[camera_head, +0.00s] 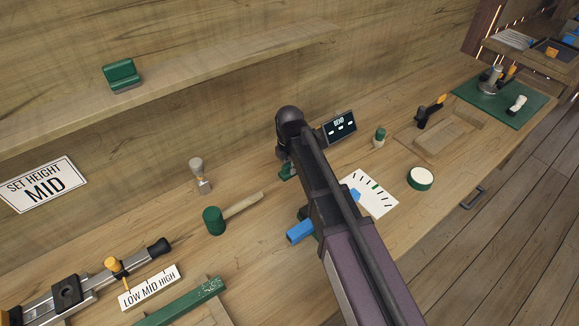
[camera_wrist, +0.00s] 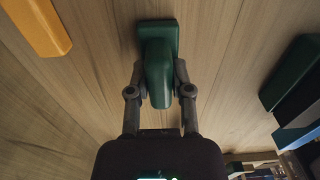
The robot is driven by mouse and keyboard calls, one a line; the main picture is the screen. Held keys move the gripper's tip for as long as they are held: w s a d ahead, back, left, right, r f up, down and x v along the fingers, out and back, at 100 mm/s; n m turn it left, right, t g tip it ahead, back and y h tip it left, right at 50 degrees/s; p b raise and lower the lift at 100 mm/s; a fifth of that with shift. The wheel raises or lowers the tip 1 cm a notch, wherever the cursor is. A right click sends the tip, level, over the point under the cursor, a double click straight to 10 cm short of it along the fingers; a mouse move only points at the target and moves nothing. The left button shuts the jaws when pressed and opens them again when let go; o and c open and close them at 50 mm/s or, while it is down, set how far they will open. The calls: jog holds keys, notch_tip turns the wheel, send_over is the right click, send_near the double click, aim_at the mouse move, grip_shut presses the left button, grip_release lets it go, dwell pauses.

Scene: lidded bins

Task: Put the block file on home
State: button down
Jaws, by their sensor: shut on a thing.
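My gripper (camera_wrist: 160,82) is shut on a green tool (camera_wrist: 158,48) with a wide flat rectangular end and a narrower rounded grip; the two fingers press on the sides of the grip. In the head view this green tool (camera_head: 287,172) shows only partly below my gripper, just above or on the bench; I cannot tell which. It may be the block file, but its working face is hidden. A similar green block with a rounded top (camera_head: 122,75) sits on the wall shelf. No place marked home can be read.
A dark display (camera_head: 339,127), a marked white card (camera_head: 374,194) and a round green-rimmed tin (camera_head: 420,179) are to the right. The shelf (camera_head: 220,60) overhangs behind.

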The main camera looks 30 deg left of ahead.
jog(key=shift+f, duration=0.15)
jog(key=c, duration=0.5)
grip_release()
jog(key=shift+c, duration=0.2)
notch_tip(320, 180, up, 12)
jog(key=p, duration=1.2)
jog(key=shift+r, duration=0.2)
dwell(0.4)
